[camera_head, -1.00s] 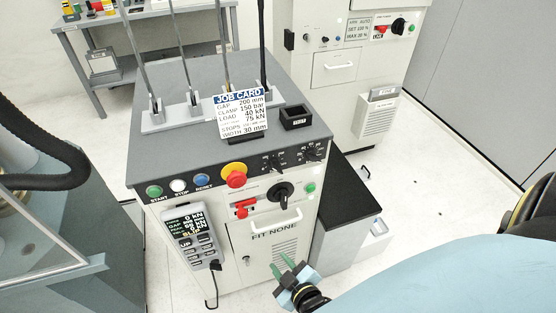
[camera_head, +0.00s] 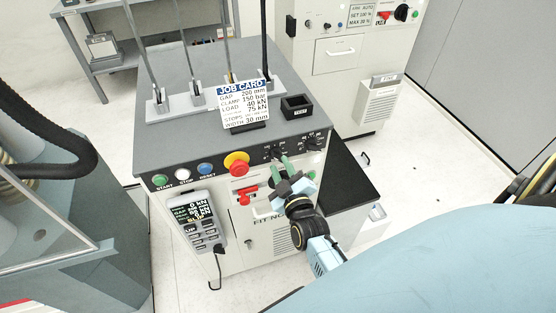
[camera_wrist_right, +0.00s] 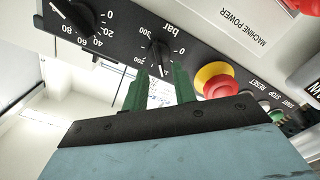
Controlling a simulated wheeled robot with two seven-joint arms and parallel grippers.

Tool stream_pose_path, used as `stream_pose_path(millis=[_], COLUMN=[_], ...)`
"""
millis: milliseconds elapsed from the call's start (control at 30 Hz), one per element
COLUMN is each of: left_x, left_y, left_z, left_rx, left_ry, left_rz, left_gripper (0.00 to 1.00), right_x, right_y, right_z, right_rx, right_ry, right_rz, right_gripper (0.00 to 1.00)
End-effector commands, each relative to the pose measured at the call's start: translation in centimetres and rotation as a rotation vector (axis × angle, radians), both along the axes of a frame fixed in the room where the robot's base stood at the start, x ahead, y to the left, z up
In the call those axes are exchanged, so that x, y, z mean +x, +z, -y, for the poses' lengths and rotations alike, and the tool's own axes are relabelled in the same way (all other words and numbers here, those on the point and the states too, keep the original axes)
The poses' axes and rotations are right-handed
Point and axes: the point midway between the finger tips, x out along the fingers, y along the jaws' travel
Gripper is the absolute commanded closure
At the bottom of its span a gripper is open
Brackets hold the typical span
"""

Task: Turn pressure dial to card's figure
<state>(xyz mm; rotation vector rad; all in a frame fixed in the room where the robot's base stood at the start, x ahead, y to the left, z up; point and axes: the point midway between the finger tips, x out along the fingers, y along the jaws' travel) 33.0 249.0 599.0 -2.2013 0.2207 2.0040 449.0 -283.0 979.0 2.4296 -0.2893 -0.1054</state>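The job card (camera_head: 243,103) stands on top of the cabinet and reads CLAMP 150 bar. The pressure dial, marked bar, is a black knob (camera_wrist_right: 160,56) on the dark front strip in the right wrist view; in the head view it (camera_head: 277,152) is right of the red emergency button. Its exact setting cannot be read. My right gripper (camera_head: 280,164) has green fingers just in front of and below this dial. In the wrist view its fingers (camera_wrist_right: 158,72) are apart, one to each side of the knob's lower end; contact cannot be told. My left gripper is out of view.
A second dial (camera_wrist_right: 72,17) sits beside the pressure dial. The emergency button (camera_head: 236,162), red switch (camera_head: 247,195) and hand pendant (camera_head: 198,220) are left of my right gripper. A small black tray (camera_head: 296,107) stands on the cabinet top. A black-topped box (camera_head: 350,180) stands at right.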

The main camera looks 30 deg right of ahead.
Motion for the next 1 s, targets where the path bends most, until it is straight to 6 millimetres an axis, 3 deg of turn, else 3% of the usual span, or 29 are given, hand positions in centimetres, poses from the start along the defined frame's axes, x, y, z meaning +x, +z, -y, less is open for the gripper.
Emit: stream_pose_path(millis=[200, 567, 800, 1000], left_x=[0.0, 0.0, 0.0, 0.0], left_y=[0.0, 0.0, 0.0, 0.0], left_z=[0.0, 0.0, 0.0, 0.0], left_rx=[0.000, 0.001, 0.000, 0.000], left_ry=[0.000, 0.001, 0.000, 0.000], left_rz=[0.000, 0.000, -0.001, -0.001], left_gripper=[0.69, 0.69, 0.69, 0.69], right_x=[2.4, 2.8, 2.8, 2.8], right_y=[0.0, 0.0, 0.0, 0.0], right_z=[0.6, 0.7, 0.7, 0.7], right_rx=[-0.002, -0.001, -0.001, 0.001], right_ry=[0.001, 0.000, 0.000, 0.000], right_rz=[0.000, 0.000, 0.000, 0.000], right_gripper=[0.73, 0.73, 1.00, 1.00])
